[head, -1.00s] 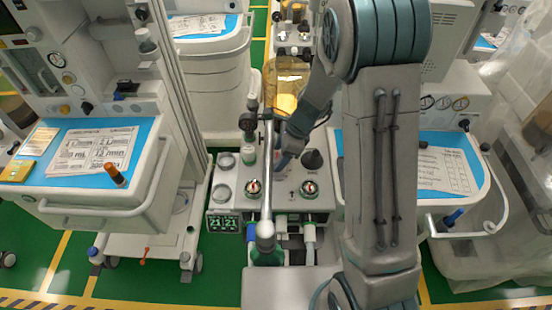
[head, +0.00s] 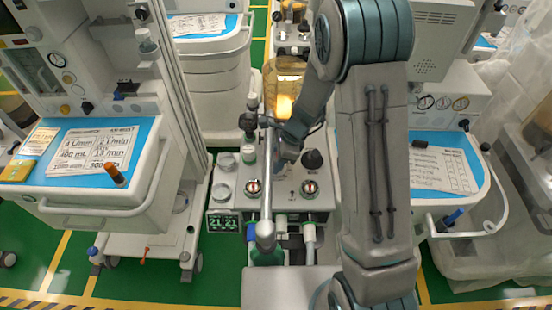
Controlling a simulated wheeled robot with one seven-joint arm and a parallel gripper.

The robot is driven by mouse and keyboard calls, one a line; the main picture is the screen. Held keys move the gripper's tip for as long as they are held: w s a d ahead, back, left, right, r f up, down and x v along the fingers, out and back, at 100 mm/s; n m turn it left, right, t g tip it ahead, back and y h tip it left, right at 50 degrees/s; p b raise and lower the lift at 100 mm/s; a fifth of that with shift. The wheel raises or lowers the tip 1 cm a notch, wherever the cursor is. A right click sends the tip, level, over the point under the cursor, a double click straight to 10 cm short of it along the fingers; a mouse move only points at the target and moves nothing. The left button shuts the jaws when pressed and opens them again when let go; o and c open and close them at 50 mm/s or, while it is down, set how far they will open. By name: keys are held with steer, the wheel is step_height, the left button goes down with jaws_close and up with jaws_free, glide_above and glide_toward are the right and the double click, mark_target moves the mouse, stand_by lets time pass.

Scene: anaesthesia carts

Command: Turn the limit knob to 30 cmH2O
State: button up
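The machine in the middle of the head view has a grey sloping top panel (head: 232,172). A black knob (head: 312,160) stands on its right side, close to my forearm. I cannot read a scale, so I cannot tell its setting or confirm that it is the limit knob. Another dark knob-like fitting (head: 247,122) stands at the upper left of the panel. My gripper (head: 287,151) is over the panel's middle, left of the black knob and apparently apart from it. Its fingertips are small and partly hidden, so whether they are open or shut does not show.
Two round gauges with red marks (head: 252,187) (head: 310,188) sit on the panel's front. A metal tube (head: 267,185) runs along the panel, left of my gripper. An amber canister (head: 284,85) stands behind. Carts with blue trays flank the machine on the left (head: 33,172) and right (head: 478,160).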

steer(key=n, duration=0.2)
steer(key=n+g, duration=0.1)
steer(key=n, duration=0.1)
steer(key=shift+g+h, duration=0.3)
steer(key=o, duration=1)
steer(key=shift+r, duration=0.15)
steer(key=b+v, duration=0.1)
steer(key=v, duration=1)
steer(key=shift+w+d+r, duration=0.1)
steer(key=shift+d+r, duration=0.15)
steer(key=shift+r, duration=0.1)
